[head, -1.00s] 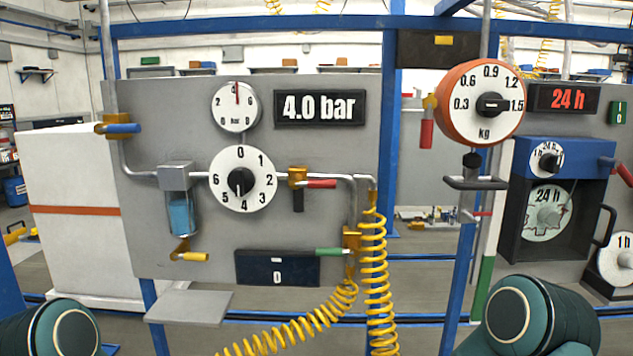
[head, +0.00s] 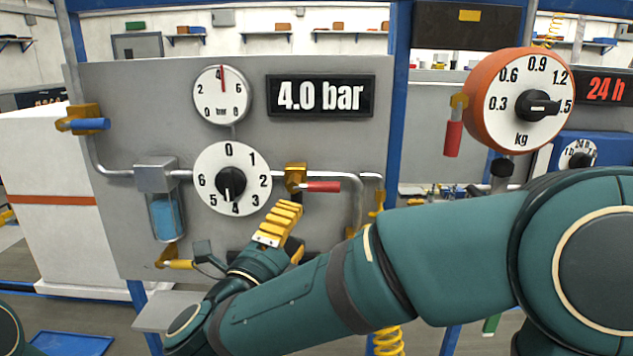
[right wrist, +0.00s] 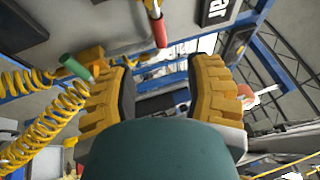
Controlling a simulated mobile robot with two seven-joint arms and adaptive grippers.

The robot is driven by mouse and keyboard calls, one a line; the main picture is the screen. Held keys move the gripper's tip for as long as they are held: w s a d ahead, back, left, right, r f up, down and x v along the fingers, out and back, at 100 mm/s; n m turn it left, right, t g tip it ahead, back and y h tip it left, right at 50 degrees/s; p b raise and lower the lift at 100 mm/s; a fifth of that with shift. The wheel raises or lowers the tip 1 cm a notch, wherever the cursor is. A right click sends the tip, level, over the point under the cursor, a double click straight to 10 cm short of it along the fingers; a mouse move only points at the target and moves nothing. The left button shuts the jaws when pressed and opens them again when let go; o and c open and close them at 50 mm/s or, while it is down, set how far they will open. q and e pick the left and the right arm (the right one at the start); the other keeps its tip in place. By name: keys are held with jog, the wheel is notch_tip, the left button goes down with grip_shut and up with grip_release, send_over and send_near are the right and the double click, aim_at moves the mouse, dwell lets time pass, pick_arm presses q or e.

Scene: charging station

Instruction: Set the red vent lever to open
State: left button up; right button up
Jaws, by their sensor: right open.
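A red lever (head: 322,187) sticks out to the right, about level, from a brass valve (head: 295,177) on the grey panel. In the right wrist view a red handle (right wrist: 158,30) shows at the top, ahead of the fingers. My right gripper (head: 288,232) has yellow fingers and is just below and left of the red lever, apart from it. In the right wrist view its fingers (right wrist: 160,78) are spread with nothing between them. My right arm hides the lower part of the panel. My left gripper is out of view.
A numbered dial (head: 231,178) and a gauge (head: 221,95) are left of the lever; the display (head: 319,96) reads 4.0 bar. Another red handle (head: 453,138) hangs by the orange scale (head: 519,101). A green lever (right wrist: 78,68) and yellow coiled hose (right wrist: 45,130) lie near my fingers.

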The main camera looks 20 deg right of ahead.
aim_at(321, 190)
jog(key=p+x, duration=0.1)
jog(key=x, duration=1.2)
jog(key=shift+d, duration=0.1)
grip_shut()
